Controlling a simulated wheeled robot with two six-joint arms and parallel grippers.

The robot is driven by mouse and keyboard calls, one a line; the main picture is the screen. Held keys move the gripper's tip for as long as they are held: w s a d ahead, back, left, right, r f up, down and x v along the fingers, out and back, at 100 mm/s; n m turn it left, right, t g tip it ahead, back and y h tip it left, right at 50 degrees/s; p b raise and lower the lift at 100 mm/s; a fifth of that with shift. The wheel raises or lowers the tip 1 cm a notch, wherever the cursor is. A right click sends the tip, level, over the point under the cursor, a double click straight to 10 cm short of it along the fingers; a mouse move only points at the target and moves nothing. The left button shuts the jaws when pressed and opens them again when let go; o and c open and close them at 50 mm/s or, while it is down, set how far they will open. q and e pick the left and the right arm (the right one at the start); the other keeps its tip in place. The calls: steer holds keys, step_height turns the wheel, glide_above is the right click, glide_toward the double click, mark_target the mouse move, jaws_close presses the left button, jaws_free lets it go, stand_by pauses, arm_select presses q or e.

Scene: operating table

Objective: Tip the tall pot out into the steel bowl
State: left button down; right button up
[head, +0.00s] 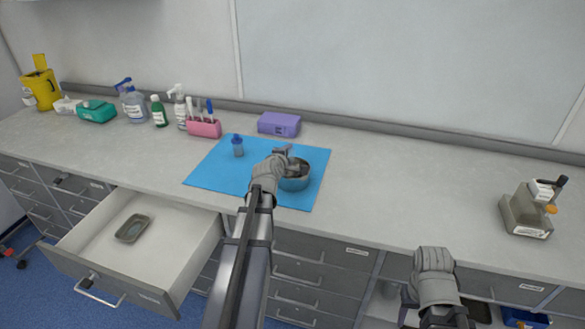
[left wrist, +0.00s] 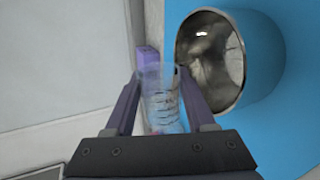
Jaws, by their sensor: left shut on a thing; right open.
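My left gripper (head: 284,153) is shut on a clear pot with dark graduation marks (left wrist: 162,108), seen between the fingers in the left wrist view. The pot lies about sideways relative to the bowl. The steel bowl (head: 296,183) stands upright on the blue mat, just below and beside my left gripper. In the left wrist view the bowl's open mouth (left wrist: 212,58) shows close to the pot, shiny inside. Whether anything is in the pot or bowl is unclear. My right gripper (head: 409,300) is open, low at the counter's front edge, mostly hidden by its wrist.
On the blue mat (head: 215,172) stands a blue-capped bottle (head: 237,146). A purple box (head: 279,124), pink rack (head: 204,128) and several bottles line the back. An open drawer (head: 185,245) holds a small tray (head: 133,228). A grey device (head: 527,211) stands right; counter between is clear.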

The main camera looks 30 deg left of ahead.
stand_by(0.9)
arm_select(q)
steer(key=shift+d+f+m, duration=0.1)
steer(key=shift+f+m, duration=0.05)
steer(key=shift+m, duration=0.25)
stand_by(0.4)
steer(key=shift+r, duration=0.3)
steer(key=shift+s+a+f+n+h, duration=0.1)
steer(key=shift+a+f+n+h, duration=0.25)
steer(key=shift+n, duration=0.45)
steer(key=shift+d+r+n+p, duration=0.15)
steer(key=shift+r+n+p, duration=0.15)
steer(key=shift+r, duration=0.3)
steer(key=shift+d+h, duration=0.1)
steer(key=shift+h, duration=0.15)
